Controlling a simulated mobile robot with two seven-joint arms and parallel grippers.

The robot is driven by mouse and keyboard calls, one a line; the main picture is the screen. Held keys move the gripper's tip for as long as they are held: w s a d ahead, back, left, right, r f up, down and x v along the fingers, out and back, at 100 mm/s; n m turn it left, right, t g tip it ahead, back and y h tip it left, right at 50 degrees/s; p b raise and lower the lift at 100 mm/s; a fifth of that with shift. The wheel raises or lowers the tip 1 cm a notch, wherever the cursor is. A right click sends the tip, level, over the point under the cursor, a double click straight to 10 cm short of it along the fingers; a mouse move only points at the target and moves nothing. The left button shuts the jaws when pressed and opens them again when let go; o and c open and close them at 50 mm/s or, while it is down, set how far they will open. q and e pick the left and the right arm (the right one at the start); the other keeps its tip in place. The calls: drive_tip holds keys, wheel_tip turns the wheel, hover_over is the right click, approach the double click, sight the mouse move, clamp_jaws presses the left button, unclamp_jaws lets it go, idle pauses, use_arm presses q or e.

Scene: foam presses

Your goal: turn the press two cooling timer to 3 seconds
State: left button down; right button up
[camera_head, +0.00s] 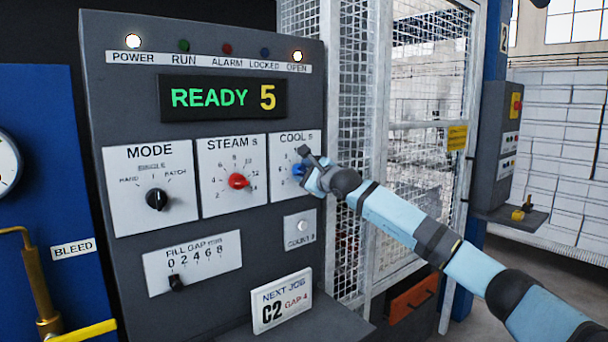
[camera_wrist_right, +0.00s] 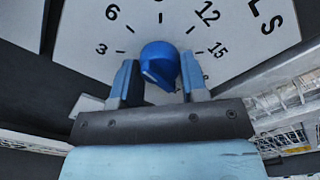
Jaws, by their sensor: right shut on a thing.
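The cooling timer is a blue knob (camera_head: 299,169) on a white plate (camera_head: 287,140) marked COOL S, on the right of the grey press panel. In the right wrist view the blue knob (camera_wrist_right: 160,62) sits among the marks 3, 6, 12 and 15; the top number is cut off. A pale line shows on its lower left; I cannot tell the exact setting. My right gripper (camera_head: 305,166) is shut on the knob, one finger on each side in the wrist view (camera_wrist_right: 158,85), and partly hides it in the head view. My left gripper is not in view.
The red STEAM S knob (camera_head: 238,181) is just left, and the black MODE knob (camera_head: 156,199) further left. The display (camera_head: 223,99) reads READY 5. The POWER and OPEN lamps are lit. A NEXT JOB card (camera_head: 282,301) stands below. A mesh guard (camera_head: 350,130) stands close on the right.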

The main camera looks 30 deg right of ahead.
drive_tip(key=shift+f+n+b, duration=0.2)
drive_tip(key=shift+n+b, duration=0.2)
drive_tip(key=shift+b, duration=0.15)
drive_tip(key=shift+n+b, duration=1)
drive_tip(key=shift+n, duration=0.1)
drive_tip(key=shift+n+b, duration=0.45)
drive_tip(key=shift+n, duration=0.35)
drive_tip(key=shift+r+n+b, duration=0.15)
drive_tip(key=shift+n+b, duration=0.25)
drive_tip(key=shift+n, duration=0.5)
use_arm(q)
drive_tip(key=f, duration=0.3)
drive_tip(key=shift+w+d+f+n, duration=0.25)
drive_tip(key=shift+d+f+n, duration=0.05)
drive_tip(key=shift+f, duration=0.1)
use_arm(e)
drive_tip(key=shift+n, duration=0.6)
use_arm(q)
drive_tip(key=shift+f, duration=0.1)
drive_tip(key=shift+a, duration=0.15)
use_arm(e)
drive_tip(key=o, duration=0.9)
drive_tip(key=shift+r, duration=0.1)
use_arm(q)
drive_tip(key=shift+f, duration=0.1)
use_arm(e)
drive_tip(key=shift+s, duration=0.15)
